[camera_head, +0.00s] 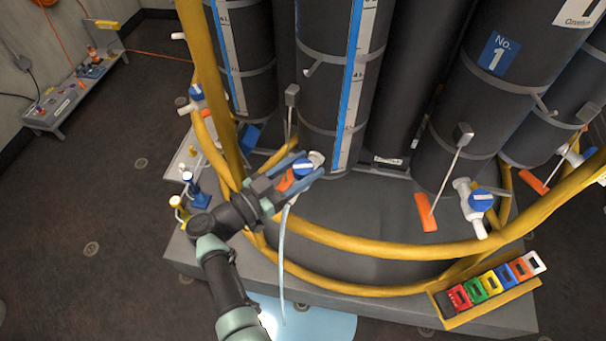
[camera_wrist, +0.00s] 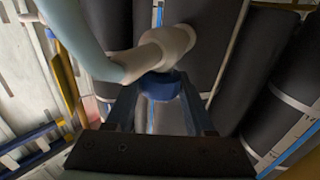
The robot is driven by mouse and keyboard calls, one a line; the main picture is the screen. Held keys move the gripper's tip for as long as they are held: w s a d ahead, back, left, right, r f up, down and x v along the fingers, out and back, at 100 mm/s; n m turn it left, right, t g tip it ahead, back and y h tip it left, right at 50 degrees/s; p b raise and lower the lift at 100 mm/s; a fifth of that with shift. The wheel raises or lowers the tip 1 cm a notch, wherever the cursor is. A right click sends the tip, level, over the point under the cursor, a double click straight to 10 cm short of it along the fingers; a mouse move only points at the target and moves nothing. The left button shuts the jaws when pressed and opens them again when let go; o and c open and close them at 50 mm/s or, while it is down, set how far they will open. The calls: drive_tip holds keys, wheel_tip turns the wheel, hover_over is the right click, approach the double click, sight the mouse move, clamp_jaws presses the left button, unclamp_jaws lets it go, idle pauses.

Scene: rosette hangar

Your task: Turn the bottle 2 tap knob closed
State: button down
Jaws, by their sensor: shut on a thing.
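A blue tap knob (camera_head: 303,168) sits on a white tap body (camera_head: 317,158) at the foot of a tall dark bottle (camera_head: 340,80) with a blue-and-white scale strip. No number shows on this bottle. My gripper (camera_head: 298,170) reaches in from the lower left and is shut on the knob, one blue finger on each side. In the wrist view the knob (camera_wrist: 160,86) lies between the two fingers (camera_wrist: 160,105), below the white tap body (camera_wrist: 158,52). A pale hose (camera_head: 281,255) hangs from the tap. I cannot tell the knob's exact angle.
Yellow rails (camera_head: 375,248) curve around the bottles, close to my arm. The bottle labelled No. 1 (camera_head: 485,85) has another blue-knobbed tap (camera_head: 480,200) at right. Orange-ended levers (camera_head: 426,212) hang nearby. A rack of coloured blocks (camera_head: 488,290) sits front right. Floor at left is open.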

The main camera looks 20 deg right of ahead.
drive_tip(key=m+g+b, duration=0.1)
drive_tip(key=g+b, duration=0.1)
drive_tip(key=m+g+b, duration=0.2)
drive_tip(key=b, duration=0.1)
drive_tip(key=shift+w+f+h+b, duration=0.1)
drive_tip(key=shift+f+h+b, duration=0.2)
drive_tip(key=shift+f+h, duration=0.1)
drive_tip(key=m+g+b, duration=0.2)
drive_tip(key=g+b, duration=0.2)
drive_tip(key=b, duration=0.3)
drive_tip(key=shift+d+r+m+g+b, duration=0.15)
drive_tip(key=shift+m+g+b, duration=0.35)
drive_tip(key=shift+b, duration=0.65)
drive_tip(key=shift+r+g+y+b, duration=0.1)
drive_tip(key=shift+g+y+b, duration=0.25)
drive_tip(key=shift+b, duration=0.4)
drive_tip(key=shift+r+m+g+b, duration=0.2)
drive_tip(key=shift+m+g+b, duration=0.1)
drive_tip(key=shift+b, duration=0.15)
drive_tip(key=shift+c, duration=1.3)
unclamp_jaws()
